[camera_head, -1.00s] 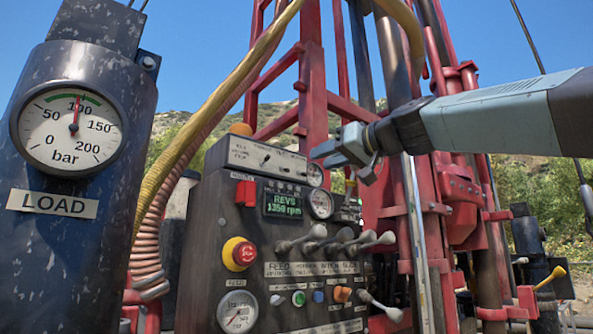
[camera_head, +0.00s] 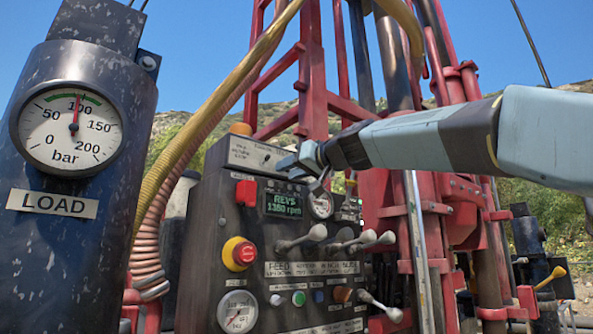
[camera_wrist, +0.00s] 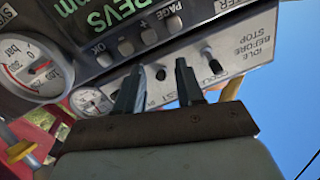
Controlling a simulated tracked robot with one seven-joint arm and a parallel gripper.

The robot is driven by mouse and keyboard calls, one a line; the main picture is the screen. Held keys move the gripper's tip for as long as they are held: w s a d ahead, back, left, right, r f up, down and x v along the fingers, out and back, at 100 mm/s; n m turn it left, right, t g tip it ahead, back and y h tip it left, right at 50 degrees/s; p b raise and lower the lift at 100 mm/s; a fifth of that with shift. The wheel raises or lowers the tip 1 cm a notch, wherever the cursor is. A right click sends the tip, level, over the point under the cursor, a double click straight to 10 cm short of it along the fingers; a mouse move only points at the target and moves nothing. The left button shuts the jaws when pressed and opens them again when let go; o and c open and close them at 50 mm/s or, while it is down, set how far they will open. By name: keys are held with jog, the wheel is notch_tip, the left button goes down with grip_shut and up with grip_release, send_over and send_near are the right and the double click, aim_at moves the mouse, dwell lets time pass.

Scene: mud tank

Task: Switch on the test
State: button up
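The dark control box (camera_head: 215,215) has a grey labelled strip (camera_head: 250,155) along its top. In the wrist view the strip (camera_wrist: 228,55) carries small lettering that seems to include "TEST", partly hidden behind my fingers. A small dark round fitting (camera_wrist: 207,53) sits on the strip near "IDLE BEFORE STOP". My gripper (camera_head: 287,166) is at the strip's right part, in front of the box. In the wrist view its two fingers (camera_wrist: 160,80) stand apart with nothing clearly held between them. I cannot tell whether they touch the panel, or which position the test switch is in.
A green display (camera_head: 283,203) reads REVS 1380 rpm. A red emergency button (camera_head: 240,253), several levers (camera_head: 318,233) and a small gauge (camera_head: 321,205) crowd the box. The LOAD gauge (camera_head: 70,125) stands left. Yellow hose (camera_head: 190,130) and red mast (camera_head: 312,90) rise behind.

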jog(key=shift+c, duration=0.3)
jog(key=c, duration=0.6)
jog(key=shift+d, duration=0.35)
grip_shut()
jog(key=shift+a+r+m+g+h, duration=0.15)
jog(key=shift+r+g+h, duration=0.4)
jog(key=shift+g+h, duration=0.55)
jog(key=shift+a+r+m+g+h, duration=0.15)
jog(key=shift+r+g+h, duration=0.55)
jog(key=shift+g, duration=0.6)
jog(key=shift+w+a+g+h, duration=0.1)
jog(key=shift+w+g+h, duration=0.05)
jog(key=shift+g+h, duration=0.7)
